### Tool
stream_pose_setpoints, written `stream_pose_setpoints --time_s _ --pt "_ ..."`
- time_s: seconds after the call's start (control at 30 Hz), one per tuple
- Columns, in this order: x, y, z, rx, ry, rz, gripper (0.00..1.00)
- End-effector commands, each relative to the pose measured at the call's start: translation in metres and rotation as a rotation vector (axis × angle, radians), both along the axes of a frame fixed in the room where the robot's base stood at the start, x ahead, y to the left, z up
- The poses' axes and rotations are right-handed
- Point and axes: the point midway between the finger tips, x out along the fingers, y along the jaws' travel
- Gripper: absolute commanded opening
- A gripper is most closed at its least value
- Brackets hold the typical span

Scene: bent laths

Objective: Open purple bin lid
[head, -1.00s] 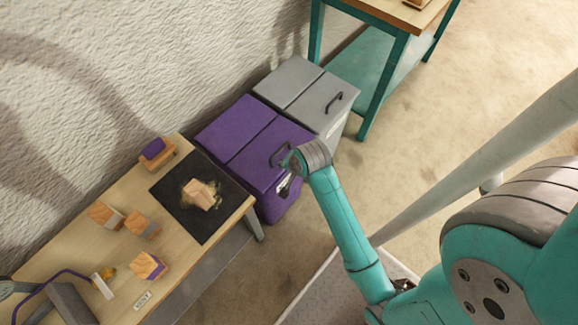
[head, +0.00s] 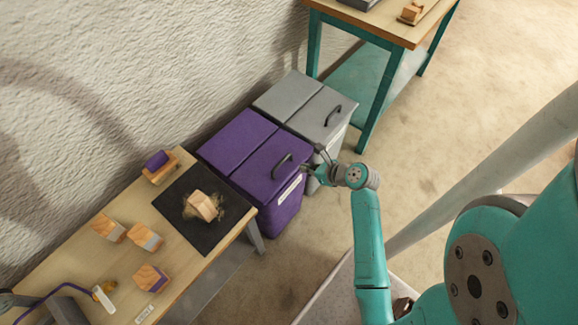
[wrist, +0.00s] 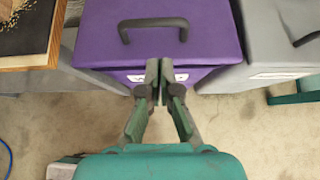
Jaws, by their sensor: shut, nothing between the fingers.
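The purple bin (head: 275,207) stands against the wall, with its purple lid (head: 262,165) down and shut. A dark handle (head: 283,165) sits on the front part of the lid. In the wrist view the lid (wrist: 200,50) fills the top middle, with the handle (wrist: 152,24) across it. My gripper (head: 312,170) is at the bin's front right side, close to the front edge. In the wrist view my gripper (wrist: 160,66) is shut and empty, its tips overlapping the label on the bin's front, below the handle. I cannot tell whether the tips touch the bin.
A grey bin (head: 312,108) stands right beside the purple one. A wooden table (head: 180,268) with a black mat (head: 222,232) and several wooden blocks is at the left. A teal-legged table (head: 412,40) stands behind. The floor (head: 420,190) at the right is clear.

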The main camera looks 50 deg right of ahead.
Motion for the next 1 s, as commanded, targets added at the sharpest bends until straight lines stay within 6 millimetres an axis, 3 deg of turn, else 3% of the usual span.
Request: stream_pose_setpoints --time_s 0.17,0.63,1.0 --pt "0.009 -0.001 -0.006 0.016 -0.004 -0.012 0.00" --pt "0.067 0.002 -0.051 0.012 -0.004 -0.009 0.00" --pt "0.079 0.002 -0.061 0.012 -0.004 -0.011 0.00"
